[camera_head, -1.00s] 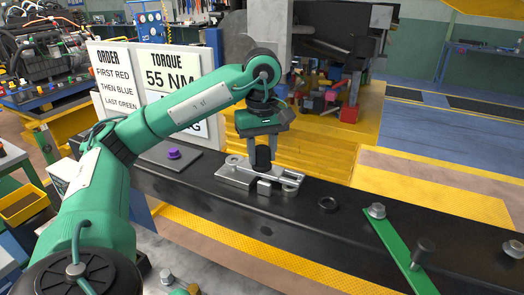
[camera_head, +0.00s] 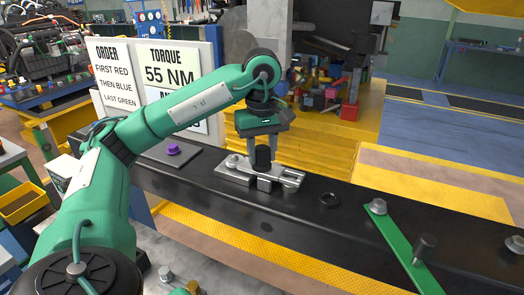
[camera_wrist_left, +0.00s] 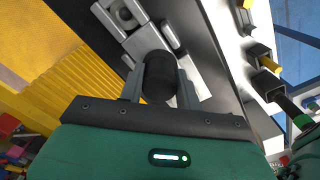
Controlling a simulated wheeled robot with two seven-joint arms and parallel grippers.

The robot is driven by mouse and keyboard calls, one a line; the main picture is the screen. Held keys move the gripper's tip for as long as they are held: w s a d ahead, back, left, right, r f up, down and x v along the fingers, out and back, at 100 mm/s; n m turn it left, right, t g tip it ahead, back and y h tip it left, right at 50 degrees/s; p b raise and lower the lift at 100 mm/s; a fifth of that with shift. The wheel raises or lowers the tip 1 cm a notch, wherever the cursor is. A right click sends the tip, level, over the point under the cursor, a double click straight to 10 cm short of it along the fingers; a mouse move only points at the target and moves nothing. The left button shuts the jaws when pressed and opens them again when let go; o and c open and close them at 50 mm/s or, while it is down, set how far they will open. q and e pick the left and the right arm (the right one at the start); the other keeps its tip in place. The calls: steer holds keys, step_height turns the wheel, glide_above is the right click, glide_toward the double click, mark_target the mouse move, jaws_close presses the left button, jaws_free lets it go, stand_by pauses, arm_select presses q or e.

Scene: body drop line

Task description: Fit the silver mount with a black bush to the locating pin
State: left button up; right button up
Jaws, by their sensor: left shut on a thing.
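The silver mount (camera_head: 288,181) lies low over the black beam, looking level. Its black bush (camera_head: 263,157) stands up from its middle. My left gripper (camera_head: 263,160) points down and is shut on the bush, one finger on each side. The wrist view shows the bush (camera_wrist_left: 160,77) between the fingers and the silver mount (camera_wrist_left: 147,40) beyond it. A round grey feature shows at the mount's left end; I cannot tell whether this is the locating pin in its hole. Contact with the beam is also unclear. My right gripper is out of view.
The black beam (camera_head: 345,225) runs across the view. A purple knob (camera_head: 173,149) on a dark plate is at left. Sign boards (camera_head: 130,75) stand behind my arm.

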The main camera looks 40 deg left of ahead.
mark_target(262, 148)
arm_select(q)
steer(key=shift+f, duration=0.25)
steer(key=o, duration=1.2)
steer(key=shift+c, duration=0.2)
steer(key=shift+o, duration=0.6)
step_height(262, 148, up, 14)
steer(key=p, duration=0.5)
steer(key=shift+f, duration=0.15)
